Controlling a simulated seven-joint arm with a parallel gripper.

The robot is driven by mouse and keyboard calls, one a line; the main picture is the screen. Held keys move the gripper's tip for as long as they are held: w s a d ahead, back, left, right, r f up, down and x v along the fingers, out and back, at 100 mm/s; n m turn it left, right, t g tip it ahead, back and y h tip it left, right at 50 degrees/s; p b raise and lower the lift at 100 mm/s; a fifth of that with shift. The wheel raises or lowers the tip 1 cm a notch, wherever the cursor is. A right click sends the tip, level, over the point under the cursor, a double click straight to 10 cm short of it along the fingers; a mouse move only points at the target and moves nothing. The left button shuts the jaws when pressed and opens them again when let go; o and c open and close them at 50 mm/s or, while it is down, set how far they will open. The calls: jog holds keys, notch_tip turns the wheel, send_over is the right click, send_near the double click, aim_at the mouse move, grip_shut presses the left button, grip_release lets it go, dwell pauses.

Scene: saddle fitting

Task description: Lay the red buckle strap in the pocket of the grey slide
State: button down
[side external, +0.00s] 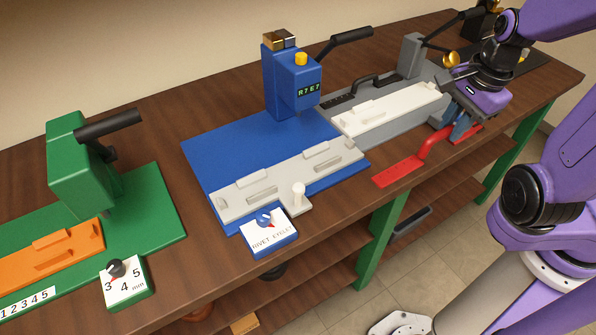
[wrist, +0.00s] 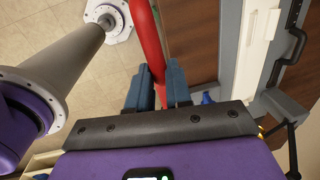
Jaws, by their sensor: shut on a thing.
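The red buckle strap (side external: 400,172) has a broad flat end and a narrower bent part running back to my gripper (side external: 461,131). Its flat end is at the front edge of the bench; I cannot tell whether it rests there or hangs just above. My gripper is shut on the strap's narrow part, and the wrist view shows the red strap (wrist: 148,35) between the blue-grey fingers (wrist: 157,78). The grey slide (side external: 235,206) lies on the blue base plate, left of the strap, with raised blocks along it and a pale knob at its front right. No strap lies on it.
A blue press (side external: 283,85) stands behind the slide, and a "RIVET EYELET" dial box (side external: 268,233) sits before it. A white slide (side external: 385,115) on a grey station lies behind the strap. A green station (side external: 150,205) with an orange slide (side external: 60,255) is at left.

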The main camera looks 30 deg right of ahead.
jog(key=w+a+r, duration=0.1)
jog(key=w+a, duration=0.4)
jog(key=a, duration=0.2)
send_over(302, 170)
notch_tip(302, 170, down, 8)
jog(key=shift+s+d+f, duration=0.15)
jog(key=shift+f, duration=0.05)
jog(key=shift+w+f, duration=0.2)
jog(key=shift+f, duration=1.6)
jog(key=c, duration=1)
grip_release()
jog(key=shift+c, duration=0.2)
jog(key=shift+r, duration=0.1)
